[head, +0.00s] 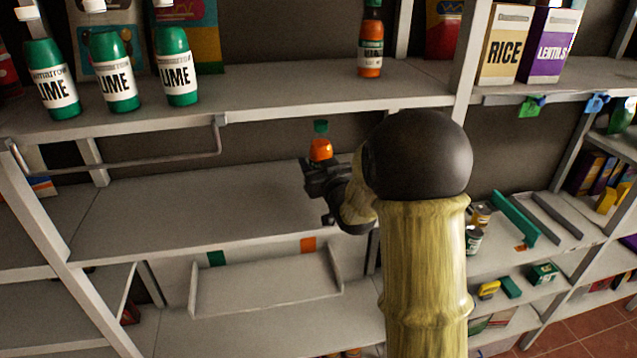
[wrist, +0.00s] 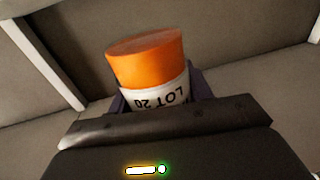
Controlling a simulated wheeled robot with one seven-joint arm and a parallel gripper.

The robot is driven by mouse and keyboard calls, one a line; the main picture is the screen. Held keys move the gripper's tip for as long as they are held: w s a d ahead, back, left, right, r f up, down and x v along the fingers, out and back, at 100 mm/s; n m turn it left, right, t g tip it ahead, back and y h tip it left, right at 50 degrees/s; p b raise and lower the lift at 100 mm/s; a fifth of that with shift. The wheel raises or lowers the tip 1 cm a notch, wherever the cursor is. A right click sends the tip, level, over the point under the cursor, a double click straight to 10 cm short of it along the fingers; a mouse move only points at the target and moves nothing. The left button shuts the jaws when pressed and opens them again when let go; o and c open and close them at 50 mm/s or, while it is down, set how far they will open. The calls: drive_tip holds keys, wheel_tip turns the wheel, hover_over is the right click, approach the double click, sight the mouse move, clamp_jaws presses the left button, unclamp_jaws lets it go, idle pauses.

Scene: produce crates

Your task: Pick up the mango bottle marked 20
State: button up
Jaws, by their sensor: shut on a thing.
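The mango bottle (head: 321,148) is orange with a green cap and stands roughly upright in my gripper in the head view. My gripper (head: 322,170) is shut around its lower part, at the back of the middle shelf. In the wrist view the bottle's orange end (wrist: 147,60) and white label (wrist: 160,99) show between the dark fingers. The label reads "LOT 20", upside down. The gripper hides the bottle's lower part in the head view, so I cannot tell whether it touches the shelf.
The middle shelf (head: 185,215) is bare to the left of my gripper. On the upper shelf (head: 275,90) above stand green lime bottles (head: 115,75) and another orange bottle (head: 371,45). A rail (head: 130,160) hangs at the left, and a post (head: 470,55) rises at the right.

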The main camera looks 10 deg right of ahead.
sight(318, 151)
drive_tip(key=shift+d+r, duration=0.1)
drive_tip(key=shift+r, duration=1.45)
drive_tip(key=shift+f, duration=0.1)
